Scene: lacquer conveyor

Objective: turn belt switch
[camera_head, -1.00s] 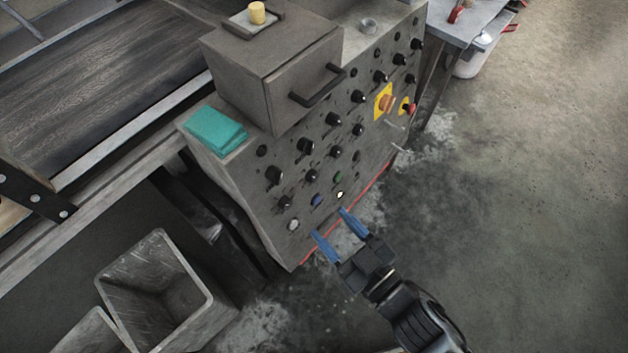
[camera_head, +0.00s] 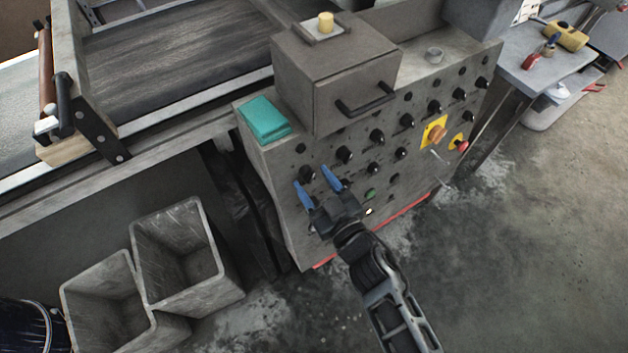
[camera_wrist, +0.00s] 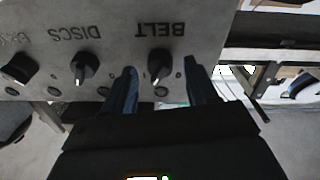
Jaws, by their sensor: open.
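The belt switch (camera_wrist: 160,66) is a black rotary knob with a pale pointer mark, below the upside-down label BELT in the wrist view. In the head view it is the leftmost large black knob (camera_head: 307,173) on the grey control panel (camera_head: 285,215). My gripper (camera_head: 317,183) is open and empty, with its blue fingers pointing at the panel. In the wrist view the fingers (camera_wrist: 163,75) stand on either side of the knob, with gaps. I cannot tell how far the fingertips reach along it.
The DISCS knob (camera_wrist: 84,68) is close beside one finger. A box with a dark handle (camera_head: 345,85) and a teal cloth (camera_head: 264,119) sit on top of the panel. Two grey bins (camera_head: 185,255) stand at lower left. Floor at the right is clear.

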